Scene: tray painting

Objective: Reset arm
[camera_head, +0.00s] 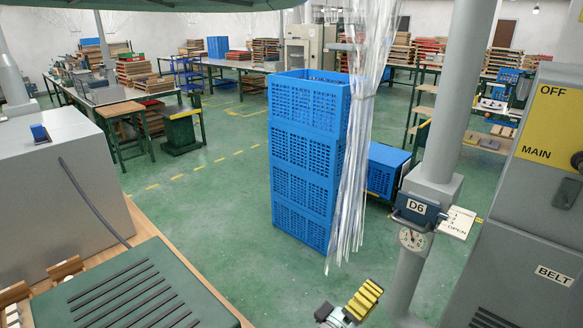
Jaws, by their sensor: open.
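My gripper (345,307) shows only in part at the bottom edge, right of centre. Its ribbed yellow and black finger points up and to the right, and a smaller dark grey part shows to its left. It is open, and I see nothing held in it. The rest of my arm is below the picture. No tray being painted can be made out.
Stacked blue crates (305,160) stand mid-floor beside hanging clear plastic strips (352,170). A grey post with a D6 box (417,210) and a grey cabinet (535,200) stand at right. A ribbed green panel (205,305) lies bottom left. Green floor is free between.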

